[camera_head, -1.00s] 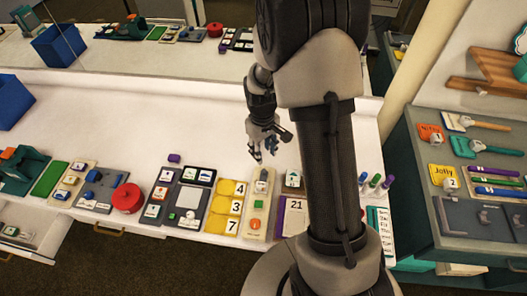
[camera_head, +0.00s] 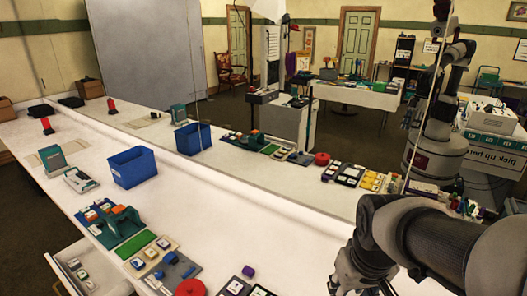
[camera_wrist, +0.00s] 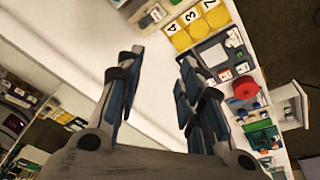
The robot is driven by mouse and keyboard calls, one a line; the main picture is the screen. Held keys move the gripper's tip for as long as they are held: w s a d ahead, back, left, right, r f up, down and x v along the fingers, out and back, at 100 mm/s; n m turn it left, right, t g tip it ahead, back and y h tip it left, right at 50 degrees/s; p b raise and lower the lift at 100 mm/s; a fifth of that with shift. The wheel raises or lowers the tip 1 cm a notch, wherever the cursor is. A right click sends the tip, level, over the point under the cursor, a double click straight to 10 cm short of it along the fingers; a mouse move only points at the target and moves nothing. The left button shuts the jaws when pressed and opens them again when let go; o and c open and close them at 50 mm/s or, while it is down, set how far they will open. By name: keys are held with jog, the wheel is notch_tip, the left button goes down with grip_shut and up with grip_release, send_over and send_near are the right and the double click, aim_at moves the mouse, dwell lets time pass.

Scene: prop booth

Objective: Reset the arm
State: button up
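My gripper (camera_wrist: 159,56) is open in the wrist view, its two dark fingers apart with only the pale tabletop seen between them. In the head view my arm enters at the lower right, and its far end is mostly cut off by the bottom edge. In the wrist view, yellow number tiles 4, 3 and 7 (camera_wrist: 197,23) and a red round piece (camera_wrist: 245,90) lie on the table beyond and right of the fingers. Nothing is held.
The long white table (camera_head: 250,215) carries a blue bin (camera_head: 132,167), a green mat (camera_head: 135,244) and small prop boards near its front edge. A drawer (camera_head: 88,270) stands open there. A mirror behind the table reflects the props and my arm. The table's middle is clear.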

jog(key=s+a+r+m+t, duration=0.1)
jog(key=s+a+r+t, duration=0.1)
jog(key=s, duration=1)
notch_tip(320, 180, up, 2)
jog(key=shift+a+r+b, duration=0.1)
jog(key=shift+a+b, duration=0.3)
jog(key=shift+a, duration=0.05)
jog(key=shift+d, duration=0.1)
